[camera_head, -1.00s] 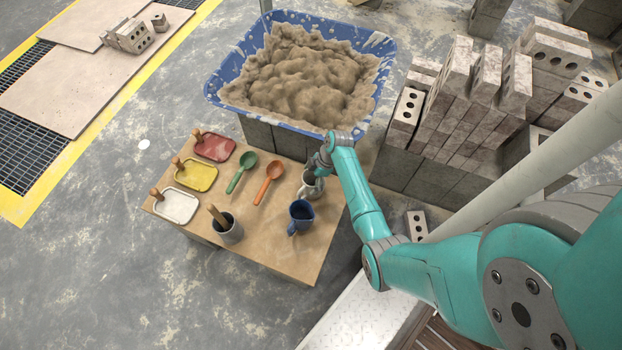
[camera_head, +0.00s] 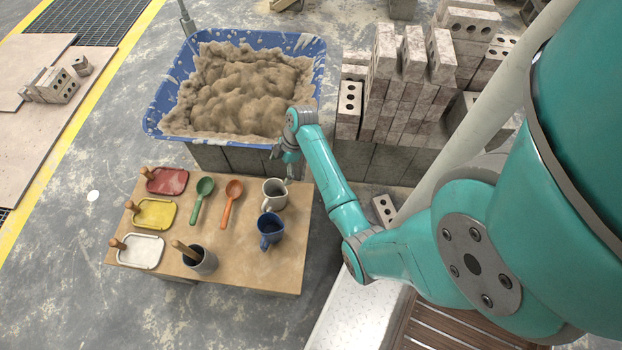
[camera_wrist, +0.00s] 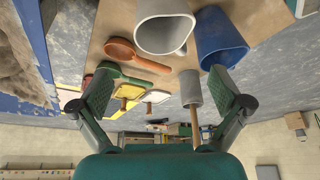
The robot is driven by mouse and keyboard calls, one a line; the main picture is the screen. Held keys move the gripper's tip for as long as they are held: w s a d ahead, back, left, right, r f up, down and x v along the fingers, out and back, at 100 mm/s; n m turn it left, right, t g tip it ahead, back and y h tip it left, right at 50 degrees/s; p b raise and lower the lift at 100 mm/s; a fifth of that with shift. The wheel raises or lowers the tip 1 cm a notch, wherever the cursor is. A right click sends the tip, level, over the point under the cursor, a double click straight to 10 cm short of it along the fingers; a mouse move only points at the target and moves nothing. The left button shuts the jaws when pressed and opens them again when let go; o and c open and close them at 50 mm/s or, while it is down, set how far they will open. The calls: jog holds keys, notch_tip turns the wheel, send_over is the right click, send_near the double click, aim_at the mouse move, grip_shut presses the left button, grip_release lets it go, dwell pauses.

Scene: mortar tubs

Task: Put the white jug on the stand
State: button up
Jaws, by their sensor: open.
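The white jug (camera_head: 274,194) stands upright on the wooden-topped stand (camera_head: 215,250), at its back right, just behind the blue jug (camera_head: 270,229). In the wrist view the white jug (camera_wrist: 163,32) shows its open mouth at the top, beyond and apart from my fingertips. My gripper (camera_head: 288,170) is above and behind the white jug. In the wrist view my gripper (camera_wrist: 163,88) has its two fingers spread wide with nothing between them.
Orange (camera_head: 232,199) and green (camera_head: 203,196) scoops lie left of the white jug. Red, yellow and white trowels line the left edge. A grey cup (camera_head: 203,260) holds a wooden-handled tool. A blue mortar tub (camera_head: 160,120) stands behind; stacked bricks (camera_head: 400,90) are at the back right.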

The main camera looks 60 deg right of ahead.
jog(key=s+a+f+m+t+h, duration=0.25)
jog(key=s+a+f, duration=0.3)
jog(key=a, duration=0.45)
jog(key=s+a+r+m+t+h, duration=0.2)
jog(key=s+a+r+m, duration=0.15)
jog(key=s+a, duration=0.5)
jog(key=s+a+r+m+t, duration=0.1)
jog(key=s+a+r+t, duration=0.1)
jog(key=s+r, duration=0.3)
jog(key=s+a+r+m+t, duration=0.2)
jog(key=s+r, duration=0.3)
jog(key=r, duration=0.8)
jog(key=s+a+r+m+t, duration=0.1)
jog(key=s+r+t, duration=0.3)
jog(key=r, duration=0.5)
jog(key=shift+s+a+r+m+y, duration=0.25)
jog(key=shift+s+a+m+y, duration=0.15)
jog(key=shift+s+a, duration=0.25)
jog(key=shift+s+d, duration=0.1)
